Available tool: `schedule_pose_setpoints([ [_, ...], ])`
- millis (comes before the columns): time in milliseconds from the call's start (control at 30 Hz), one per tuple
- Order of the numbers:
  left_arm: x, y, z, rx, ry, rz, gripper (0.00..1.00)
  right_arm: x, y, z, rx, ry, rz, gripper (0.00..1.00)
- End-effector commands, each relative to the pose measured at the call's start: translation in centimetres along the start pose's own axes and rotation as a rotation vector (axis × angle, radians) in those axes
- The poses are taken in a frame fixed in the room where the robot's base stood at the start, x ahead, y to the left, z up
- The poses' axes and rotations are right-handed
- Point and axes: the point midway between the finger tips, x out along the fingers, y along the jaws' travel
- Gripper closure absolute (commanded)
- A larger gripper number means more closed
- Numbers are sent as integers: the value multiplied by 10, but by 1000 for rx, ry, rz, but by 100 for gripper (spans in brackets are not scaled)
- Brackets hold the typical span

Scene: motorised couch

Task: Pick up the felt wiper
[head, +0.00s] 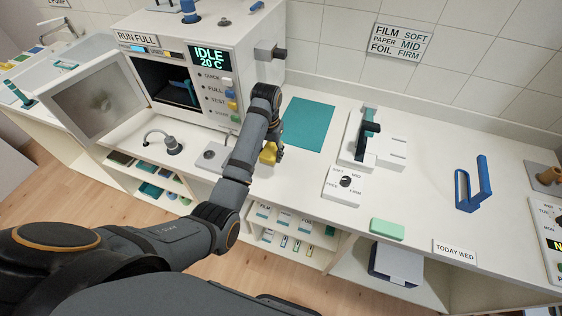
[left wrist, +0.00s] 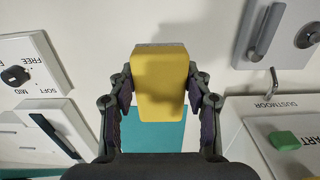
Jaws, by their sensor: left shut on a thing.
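The felt wiper is a yellow block (head: 268,153) with a thin grey layer along one edge; it fills the middle of the left wrist view (left wrist: 160,85). My left gripper (head: 270,148) is shut on it, one finger on each side of the block. In the head view the fingers partly cover the wiper, low over the white counter left of the teal mat. A soft shadow falls beside it in the left wrist view. I cannot tell how large the gap to the counter is. My right gripper is not in view.
The teal mat (head: 308,124) lies bare behind the wiper. The oven-like machine (head: 205,60) stands at left with its door (head: 98,100) open. A dial block (head: 344,186), a black-handled device (head: 366,140), a green block (head: 387,229) and a blue stand (head: 472,188) are to the right.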

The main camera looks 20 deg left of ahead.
Motion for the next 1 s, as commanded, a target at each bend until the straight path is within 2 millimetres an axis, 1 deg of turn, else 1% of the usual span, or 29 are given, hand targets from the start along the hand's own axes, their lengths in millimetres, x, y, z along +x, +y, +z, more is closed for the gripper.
schedule_pose_setpoints([
  [33,-9,-10,6,-2,6,-5,81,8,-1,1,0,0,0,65],
  [67,-21,-18,14,-3,0,-6,81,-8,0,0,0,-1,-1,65],
  [133,-34,-34,28,-3,-4,-7,81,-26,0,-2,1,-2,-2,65],
  [200,-42,-47,39,-1,-3,-7,81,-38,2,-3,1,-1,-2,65],
  [333,-47,-64,54,0,-3,-5,81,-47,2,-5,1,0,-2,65],
  [500,-50,-74,62,0,-1,-2,81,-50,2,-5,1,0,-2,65],
  [767,-50,-75,63,1,0,0,81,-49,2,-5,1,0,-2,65],
  [800,-50,-75,63,1,0,0,53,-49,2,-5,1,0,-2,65],
  [967,-50,-75,63,0,0,0,75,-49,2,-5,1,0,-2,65],
  [1000,-49,-75,63,0,0,0,76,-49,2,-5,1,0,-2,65],
])
